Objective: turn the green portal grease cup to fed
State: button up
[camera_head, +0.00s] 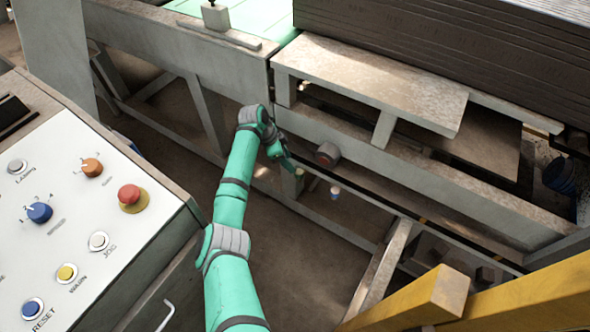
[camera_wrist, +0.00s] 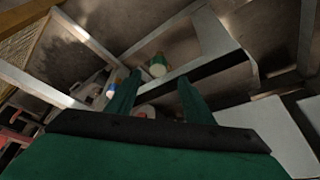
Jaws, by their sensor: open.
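My gripper (camera_wrist: 159,77) is open, with one dark green finger on each side of the line to the cup. The cup looks apart from both fingers; the exact gap cannot be told. In the head view my gripper (camera_head: 287,163) reaches to the lower frame of the machine, beside a small green spot (camera_head: 299,172) that seems to be the cup. Its setting mark cannot be read.
A control panel (camera_head: 75,215) stands left, a yellow beam (camera_head: 520,295) lower right.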

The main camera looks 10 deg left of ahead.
aim_at(299, 171)
jog(key=x, duration=0.3)
jog(key=d+x, duration=0.1)
jog(key=x, duration=0.2)
jog(key=shift+d, duration=0.1)
jog(key=shift+w+d+f, duration=0.1)
jog(key=shift+w+f, duration=0.1)
jog(key=shift+f, duration=0.65)
jog(key=shift+w, duration=0.1)
jog(key=c, duration=1)
